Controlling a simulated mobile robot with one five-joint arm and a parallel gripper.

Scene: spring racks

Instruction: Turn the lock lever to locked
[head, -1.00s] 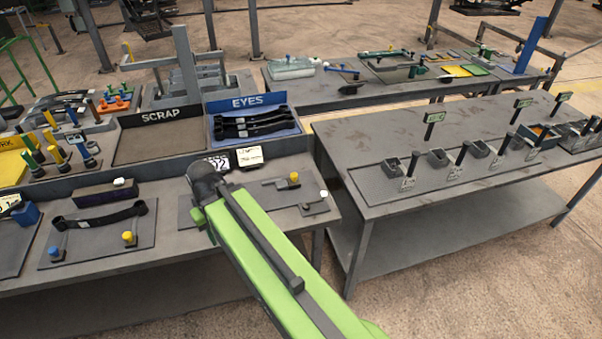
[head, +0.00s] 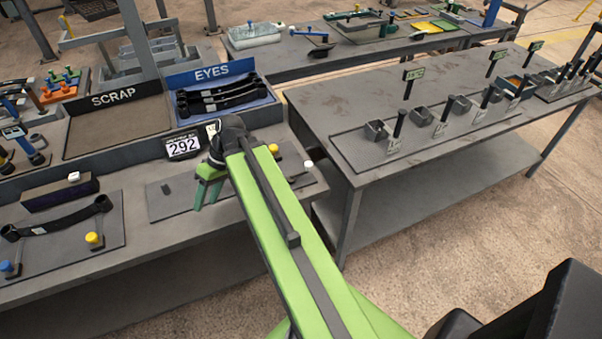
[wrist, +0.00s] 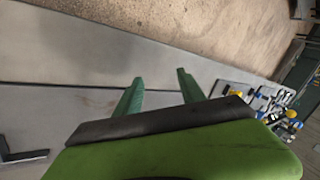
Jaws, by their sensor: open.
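My gripper (head: 205,193) is open and empty, its green fingers pointing down over the left part of a flat grey plate (head: 172,200) on the near bench. The plate carries a yellow knob and a white knob (head: 308,163) on its right side; my arm covers its middle. A second plate to the left holds a dark leaf spring (head: 58,220) with a blue knob (head: 8,267) and a yellow knob (head: 95,239). I cannot tell which knob belongs to the lock lever. In the wrist view the fingers (wrist: 160,88) are apart with bare grey surface between them.
A display reading 292 (head: 184,146) stands behind the plate. A second table (head: 345,105) with several upright dark handles stands to the right, across a gap.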

